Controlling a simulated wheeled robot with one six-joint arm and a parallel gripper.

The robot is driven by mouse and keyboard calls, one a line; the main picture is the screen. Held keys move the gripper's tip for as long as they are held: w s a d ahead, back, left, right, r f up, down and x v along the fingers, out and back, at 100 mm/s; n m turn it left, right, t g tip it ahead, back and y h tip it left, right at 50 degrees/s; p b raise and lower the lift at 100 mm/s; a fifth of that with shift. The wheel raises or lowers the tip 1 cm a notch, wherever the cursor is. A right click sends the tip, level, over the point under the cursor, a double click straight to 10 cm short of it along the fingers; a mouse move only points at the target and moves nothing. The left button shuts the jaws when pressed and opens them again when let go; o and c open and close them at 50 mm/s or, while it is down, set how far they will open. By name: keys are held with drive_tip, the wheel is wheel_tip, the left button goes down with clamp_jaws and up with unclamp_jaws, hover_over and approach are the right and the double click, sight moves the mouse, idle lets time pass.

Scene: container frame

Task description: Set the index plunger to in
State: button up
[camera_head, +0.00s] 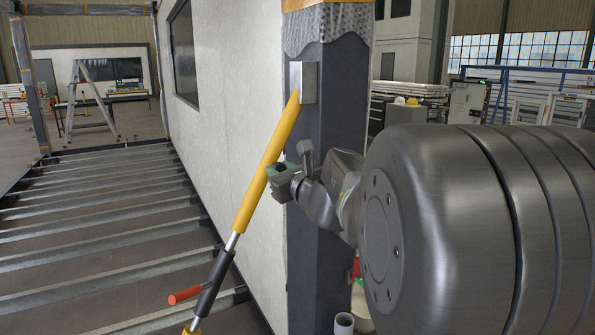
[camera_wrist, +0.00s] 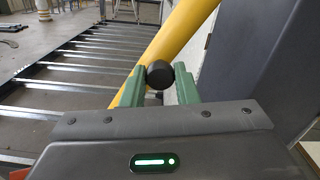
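The index plunger shows as a black round knob (camera_wrist: 160,74) in front of the yellow brace tube (camera_wrist: 182,32) in the wrist view. My gripper (camera_wrist: 159,80) has one green finger on each side of the knob, with no clear gap between fingers and knob; it looks shut on it. In the head view my gripper (camera_head: 274,172) is at the middle of the slanted yellow tube (camera_head: 268,165), on its right side. The knob cannot be made out there. How far in or out the plunger stands cannot be told, since its shaft is hidden.
The brace's upper end meets a metal plate (camera_head: 304,82) on a dark post (camera_head: 338,85). Lower down it has a red handle (camera_head: 185,295). A white wall panel (camera_head: 228,120) stands behind. Open floor joists (camera_head: 95,232) lie to the left.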

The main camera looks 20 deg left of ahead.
clamp_jaws()
drive_tip(key=shift+x, duration=0.9)
drive_tip(key=o, duration=1)
unclamp_jaws()
drive_tip(key=shift+s+d, duration=0.1)
drive_tip(key=b+v, duration=0.1)
drive_tip(key=v, duration=1.2)
drive_tip(key=shift+s+d+b, duration=0.2)
drive_tip(key=shift+s+b, duration=0.05)
drive_tip(key=shift+b, duration=0.15)
